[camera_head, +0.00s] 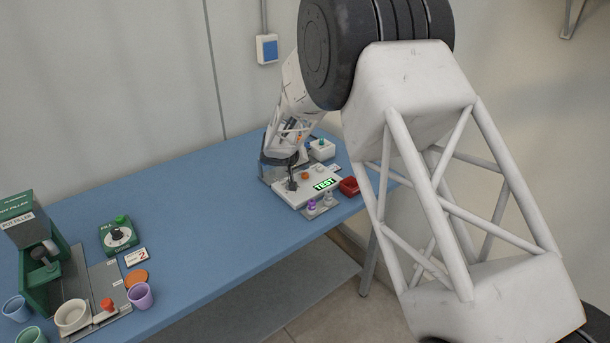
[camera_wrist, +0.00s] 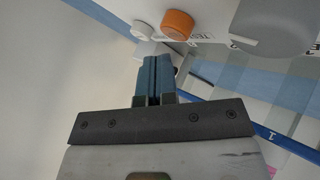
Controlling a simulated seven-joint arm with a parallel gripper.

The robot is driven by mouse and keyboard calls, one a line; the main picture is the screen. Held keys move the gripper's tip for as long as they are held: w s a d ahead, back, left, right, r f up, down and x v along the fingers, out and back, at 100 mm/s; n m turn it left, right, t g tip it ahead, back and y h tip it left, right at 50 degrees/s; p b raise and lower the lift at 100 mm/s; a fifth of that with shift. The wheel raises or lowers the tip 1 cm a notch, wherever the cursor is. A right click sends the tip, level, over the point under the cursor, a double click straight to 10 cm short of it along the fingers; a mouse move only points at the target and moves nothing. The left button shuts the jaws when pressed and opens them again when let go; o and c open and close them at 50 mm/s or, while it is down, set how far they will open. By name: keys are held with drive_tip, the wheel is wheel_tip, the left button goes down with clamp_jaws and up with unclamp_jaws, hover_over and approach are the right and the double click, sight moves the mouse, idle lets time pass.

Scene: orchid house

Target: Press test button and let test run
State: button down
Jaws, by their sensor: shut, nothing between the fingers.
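The tester (camera_head: 296,196) is a white unit at the far right of the blue bench, with a lit green display (camera_head: 325,184) reading TEST. In the wrist view an orange round button (camera_wrist: 177,25) stands out from its white panel (camera_wrist: 215,12). My gripper (camera_wrist: 154,60) is shut and empty. Its blue-grey fingertips appear just short of the orange button and slightly left of it; a gap shows, and I see no contact. In the head view my arm reaches down over the tester's back left, and the fingertips are hard to make out there.
A green pot filler (camera_head: 40,255) and cups stand at the left. The bench middle (camera_head: 190,205) is clear.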

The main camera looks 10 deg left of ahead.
sight(304, 174)
drive_tip(key=shift+f, duration=0.9)
idle(1.5)
drive_tip(key=shift+r, duration=0.9)
drive_tip(key=shift+r, duration=0.15)
drive_tip(key=shift+r, duration=2.35)
drive_tip(key=shift+d+r, duration=0.1)
